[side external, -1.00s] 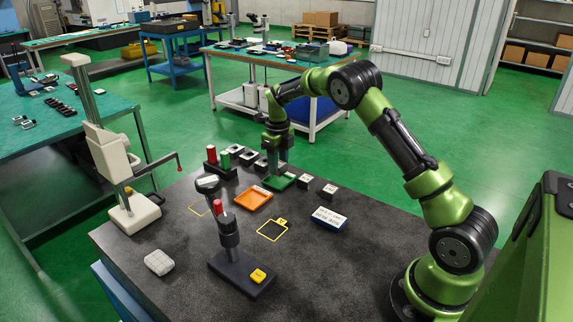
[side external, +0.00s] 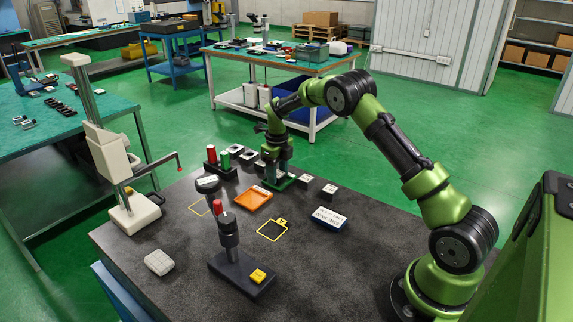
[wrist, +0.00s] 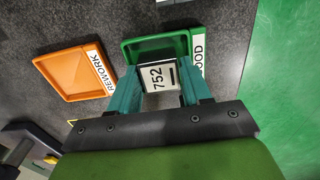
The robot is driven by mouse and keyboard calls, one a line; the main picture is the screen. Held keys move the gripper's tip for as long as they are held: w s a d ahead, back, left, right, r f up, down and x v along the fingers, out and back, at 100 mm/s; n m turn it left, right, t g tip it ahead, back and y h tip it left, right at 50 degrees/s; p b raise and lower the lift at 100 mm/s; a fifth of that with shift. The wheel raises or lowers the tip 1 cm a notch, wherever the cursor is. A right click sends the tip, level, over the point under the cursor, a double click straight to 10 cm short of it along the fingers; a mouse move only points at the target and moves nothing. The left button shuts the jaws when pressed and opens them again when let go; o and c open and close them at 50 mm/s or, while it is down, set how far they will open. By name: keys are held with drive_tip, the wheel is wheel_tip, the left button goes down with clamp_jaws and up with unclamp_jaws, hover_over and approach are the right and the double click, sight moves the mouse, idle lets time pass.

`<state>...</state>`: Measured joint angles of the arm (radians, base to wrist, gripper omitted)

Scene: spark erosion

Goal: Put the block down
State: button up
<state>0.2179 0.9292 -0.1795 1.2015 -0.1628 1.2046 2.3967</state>
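The block (wrist: 158,77), a small piece with a white top marked 752, is between the teal fingers of my gripper (wrist: 161,84) in the wrist view. The fingers appear shut on its two sides. The block is over or inside the green tray marked GOOD (wrist: 130,50); I cannot tell whether it touches the tray floor. In the side view my gripper (side external: 277,172) is low at the green tray (side external: 285,184), and the block is mostly hidden by the fingers.
An orange REWORK tray (side external: 254,200) lies beside the green one. Small blocks (side external: 329,190) stand to the right and others behind. A blue box (side external: 328,218), a dark stand with a red top (side external: 229,240) and a tall gauge (side external: 110,160) also stand here.

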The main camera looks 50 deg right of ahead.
wheel_tip(320, 180, up, 12)
wheel_tip(320, 180, up, 8)
drive_tip(key=n+t, duration=0.2)
drive_tip(key=n, duration=0.4)
hover_over(278, 174)
drive_tip(key=s+a, duration=0.4)
drive_tip(key=a, duration=0.1)
drive_tip(key=s+a+r+n+t+y, duration=0.1)
drive_tip(key=s+a+r+n+t, duration=0.1)
drive_tip(key=s+a+r+n, duration=0.65)
drive_tip(key=s+a+f+n+t, duration=0.1)
drive_tip(key=s+a+f+n, duration=0.1)
drive_tip(key=s+n, duration=0.5)
drive_tip(key=s+a+f+n+t+y, duration=0.1)
drive_tip(key=s+a+f+n+t, duration=0.1)
drive_tip(key=s+n, duration=0.6)
drive_tip(key=a+f+n, duration=0.1)
drive_tip(key=a+n, duration=0.1)
drive_tip(key=shift+s+a+f, duration=0.15)
drive_tip(key=shift+a, duration=0.2)
drive_tip(key=shift+n, duration=0.25)
